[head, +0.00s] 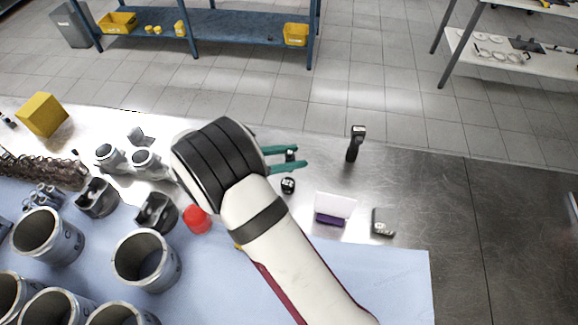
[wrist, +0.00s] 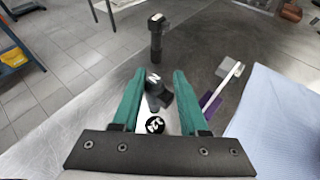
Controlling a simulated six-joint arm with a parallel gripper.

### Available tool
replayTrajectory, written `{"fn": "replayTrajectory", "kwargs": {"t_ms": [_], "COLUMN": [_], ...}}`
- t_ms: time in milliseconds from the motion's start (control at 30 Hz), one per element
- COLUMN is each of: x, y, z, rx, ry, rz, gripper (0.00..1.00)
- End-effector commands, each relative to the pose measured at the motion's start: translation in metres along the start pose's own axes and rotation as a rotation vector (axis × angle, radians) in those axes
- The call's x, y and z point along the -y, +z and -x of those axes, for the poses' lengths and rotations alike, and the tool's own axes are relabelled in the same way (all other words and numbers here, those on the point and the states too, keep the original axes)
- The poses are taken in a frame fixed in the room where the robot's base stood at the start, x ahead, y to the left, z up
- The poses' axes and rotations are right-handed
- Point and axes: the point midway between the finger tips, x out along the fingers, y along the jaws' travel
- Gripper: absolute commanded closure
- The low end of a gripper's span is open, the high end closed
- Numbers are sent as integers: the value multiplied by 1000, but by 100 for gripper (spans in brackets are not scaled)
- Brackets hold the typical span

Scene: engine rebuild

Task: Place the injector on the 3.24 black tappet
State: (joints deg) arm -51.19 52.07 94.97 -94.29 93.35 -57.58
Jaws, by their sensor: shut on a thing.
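My gripper (head: 297,158) has teal fingers, closed on a small dark part that looks like the injector (wrist: 158,94). In the wrist view the injector leans between the fingers (wrist: 159,78), with a pale marking near its upper end. In the head view only a little of the injector (head: 290,155) shows between the fingers. A black tappet (head: 288,186) with white lettering sits on the metal table just below the fingers in the picture. It also shows in the wrist view (wrist: 155,125), near the injector's lower end. I cannot read its lettering or tell whether they touch.
A black, pale-topped part (head: 355,143) stands upright to the right. A white and purple holder (head: 333,211) and a dark square block (head: 383,222) lie nearer. A red part (head: 197,219), pistons and cylinder sleeves (head: 146,262) crowd the left. The far right metal is clear.

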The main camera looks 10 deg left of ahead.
Motion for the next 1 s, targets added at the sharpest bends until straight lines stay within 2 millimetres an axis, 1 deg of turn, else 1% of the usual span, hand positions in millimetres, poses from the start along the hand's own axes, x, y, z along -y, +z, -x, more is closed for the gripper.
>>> {"fn": "replayTrajectory", "kwargs": {"t_ms": [67, 133, 233, 300, 600, 633, 700, 767, 800, 1000], "x": [-2, -2, -1, -1, -1, -1, -1, -1, -1, -1], "y": [-11, -25, -39, -42, -44, -44, -44, -44, -44, -43], "z": [-1, -7, -13, -14, -15, -15, -15, -15, -15, -15], "rx": [1, 2, 1, 1, 0, 0, 0, 0, 0, 0], "ry": [-1, -2, -1, -1, -1, 0, 0, 0, 0, 0], "rz": [2, 5, 2, 1, 1, 1, 1, 1, 1, 1], "gripper": [100, 100, 100, 100, 100, 51, 39, 28, 27, 27]}}
